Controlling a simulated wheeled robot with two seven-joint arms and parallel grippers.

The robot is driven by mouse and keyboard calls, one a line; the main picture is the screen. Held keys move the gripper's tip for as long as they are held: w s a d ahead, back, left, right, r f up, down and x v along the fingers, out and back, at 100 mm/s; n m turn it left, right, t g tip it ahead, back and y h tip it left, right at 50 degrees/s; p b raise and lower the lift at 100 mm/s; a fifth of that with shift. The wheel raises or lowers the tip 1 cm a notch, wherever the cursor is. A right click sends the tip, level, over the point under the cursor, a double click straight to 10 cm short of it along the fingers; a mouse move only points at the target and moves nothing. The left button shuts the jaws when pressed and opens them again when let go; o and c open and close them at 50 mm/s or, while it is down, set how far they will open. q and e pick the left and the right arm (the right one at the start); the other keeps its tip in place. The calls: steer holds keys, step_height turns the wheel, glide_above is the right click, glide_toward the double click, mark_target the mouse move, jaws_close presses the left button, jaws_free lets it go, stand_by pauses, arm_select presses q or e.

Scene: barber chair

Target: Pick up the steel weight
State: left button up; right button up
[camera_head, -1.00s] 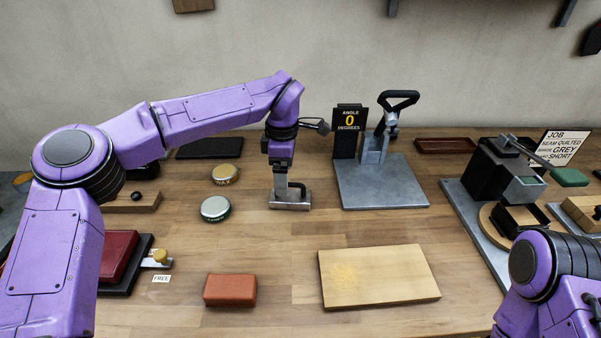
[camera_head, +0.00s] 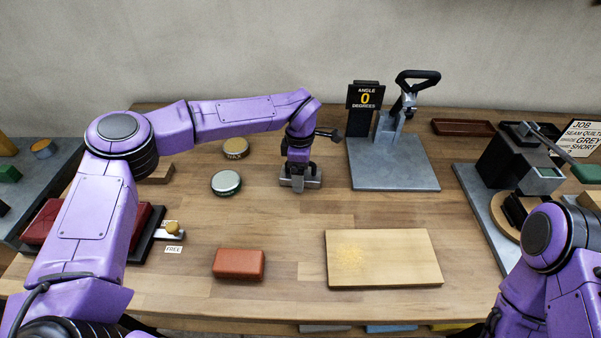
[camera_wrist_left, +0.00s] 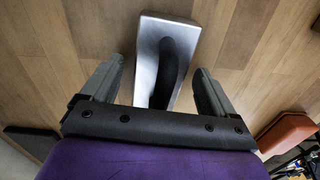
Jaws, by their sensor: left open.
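The steel weight (camera_head: 312,182) is a silver block with a dark upright handle. It stands on the wooden bench, left of the grey clamp plate. My left gripper (camera_head: 299,181) points down right over it and partly hides it. In the left wrist view, the weight (camera_wrist_left: 148,62) lies between the two open fingers of my left gripper (camera_wrist_left: 158,88), reaching beyond their tips, with a visible gap on each side. The dark handle lies between the fingers. My right arm shows at the lower right, but its gripper is out of view.
A grey plate (camera_head: 392,172) with a clamp and angle sign stands right of the weight. Two round tins (camera_head: 226,183) are to its left. A reddish-brown block (camera_head: 239,264) and a pale wooden board (camera_head: 382,260) lie nearer. The bench between them is clear.

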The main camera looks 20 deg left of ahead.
arm_select(q)
jaws_close()
steer(key=shift+w+r, duration=0.1)
steer(key=shift+w, duration=0.05)
steer(key=shift+r, duration=0.1)
